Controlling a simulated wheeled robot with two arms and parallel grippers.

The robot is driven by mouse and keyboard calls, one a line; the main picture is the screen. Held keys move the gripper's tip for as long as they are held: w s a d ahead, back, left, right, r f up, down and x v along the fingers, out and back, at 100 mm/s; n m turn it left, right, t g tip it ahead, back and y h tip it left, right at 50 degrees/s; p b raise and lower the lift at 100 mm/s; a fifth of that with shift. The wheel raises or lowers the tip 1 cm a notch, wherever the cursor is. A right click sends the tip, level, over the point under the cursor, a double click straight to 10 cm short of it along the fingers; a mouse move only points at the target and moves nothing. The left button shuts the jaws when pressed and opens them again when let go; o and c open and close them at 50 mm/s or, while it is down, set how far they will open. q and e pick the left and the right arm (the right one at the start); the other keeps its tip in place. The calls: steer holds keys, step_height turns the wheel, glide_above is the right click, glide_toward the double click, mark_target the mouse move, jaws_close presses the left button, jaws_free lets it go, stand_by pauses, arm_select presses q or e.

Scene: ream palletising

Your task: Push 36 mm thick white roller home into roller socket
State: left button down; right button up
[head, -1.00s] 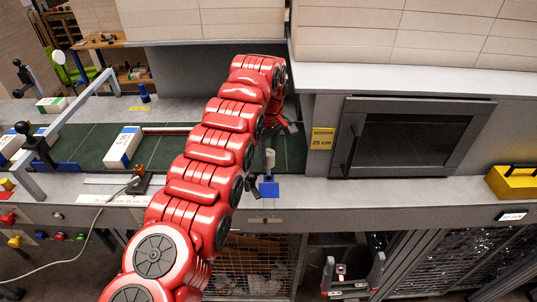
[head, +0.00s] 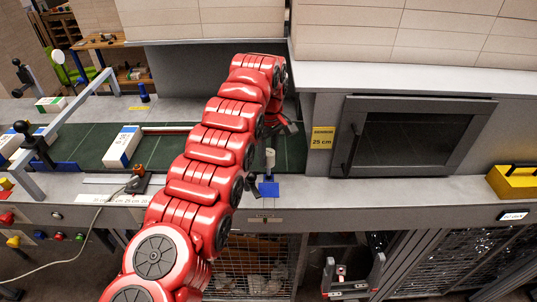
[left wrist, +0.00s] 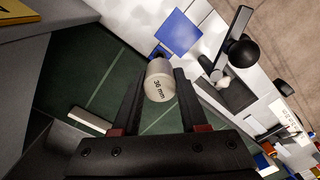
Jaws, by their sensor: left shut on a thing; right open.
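The white roller (left wrist: 159,82), marked 36 mm on its end face, sits between the fingertips of my left gripper (left wrist: 158,74) in the left wrist view. My left gripper is shut on it. In the head view a pale upright roller (head: 269,158) shows just above a blue block (head: 268,188), beside the dark left gripper (head: 284,127). The blue block, which looks like the roller socket, shows as a blue square (left wrist: 180,33) behind the roller in the left wrist view. How deep the roller sits is hidden. My right gripper (head: 349,283) is open and empty, low down.
The green belt (head: 88,150) runs behind the blue block and carries a white and blue ream (head: 122,147). A dark cabinet door (head: 412,137) stands to the right, with a yellow box (head: 513,183) on the counter. A black-knobbed lever (left wrist: 242,52) is near the socket.

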mark_target(268, 175)
stand_by(0.5)
stand_by(0.8)
arm_select(q)
steer(key=shift+f, duration=0.2)
steer(key=shift+f+b, duration=0.3)
steer(key=shift+b, duration=0.2)
steer(key=shift+f+b, duration=2.3)
steer(key=shift+c, duration=1.8)
jaws_free()
